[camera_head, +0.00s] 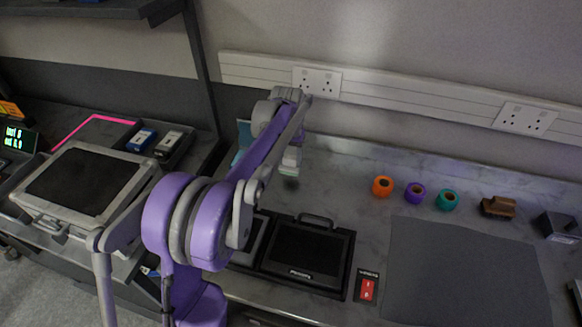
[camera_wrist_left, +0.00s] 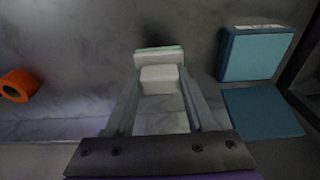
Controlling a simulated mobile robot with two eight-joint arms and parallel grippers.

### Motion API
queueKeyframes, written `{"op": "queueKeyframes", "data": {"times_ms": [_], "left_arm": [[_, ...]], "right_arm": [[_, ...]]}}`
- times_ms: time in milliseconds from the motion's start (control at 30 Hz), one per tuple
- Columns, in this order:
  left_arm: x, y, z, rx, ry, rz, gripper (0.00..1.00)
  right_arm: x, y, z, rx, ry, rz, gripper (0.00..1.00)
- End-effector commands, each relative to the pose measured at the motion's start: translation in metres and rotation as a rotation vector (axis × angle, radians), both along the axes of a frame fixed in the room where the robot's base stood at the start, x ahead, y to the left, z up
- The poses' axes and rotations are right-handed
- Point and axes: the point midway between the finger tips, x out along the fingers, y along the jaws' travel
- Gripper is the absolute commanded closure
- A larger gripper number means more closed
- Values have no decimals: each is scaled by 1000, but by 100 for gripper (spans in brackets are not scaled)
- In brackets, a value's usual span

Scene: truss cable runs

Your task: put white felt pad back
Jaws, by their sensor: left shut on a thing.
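My left gripper (camera_head: 292,147) reaches over the back of the grey worktop. In the left wrist view the two fingers (camera_wrist_left: 161,85) are closed on the sides of a small white block, which I take to be the white felt pad (camera_wrist_left: 160,78). It has a wider white plate with a pale green edge at its far end. In the head view the pad (camera_head: 291,158) hangs just above the worktop, over a dark shadow. A teal box (camera_wrist_left: 254,55) with a teal flat part (camera_wrist_left: 262,111) stands beside it, mostly hidden by my arm in the head view. My right gripper is not in view.
Orange (camera_head: 382,186), purple (camera_head: 414,193) and green (camera_head: 447,199) rolls stand in a row, with a brown block (camera_head: 498,207) to the right. A dark grey mat (camera_head: 460,275) lies in front. A black case (camera_head: 306,255) and red switch (camera_head: 367,289) are nearer the middle.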

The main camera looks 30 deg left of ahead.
Motion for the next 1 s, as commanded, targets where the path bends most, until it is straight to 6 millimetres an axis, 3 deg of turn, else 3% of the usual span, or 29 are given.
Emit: {"op": "queueKeyframes", "data": {"times_ms": [300,667,700,867,1000], "left_arm": [[0,0,-37,0,0,-1,97],[0,0,-42,0,0,-1,97],[0,0,-42,0,0,-1,41],[0,-1,-41,0,0,-1,15],[0,-1,-41,-1,0,-1,15]], "right_arm": [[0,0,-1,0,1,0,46],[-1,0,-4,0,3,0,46],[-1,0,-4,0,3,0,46],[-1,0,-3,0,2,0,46],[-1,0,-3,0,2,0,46]]}}
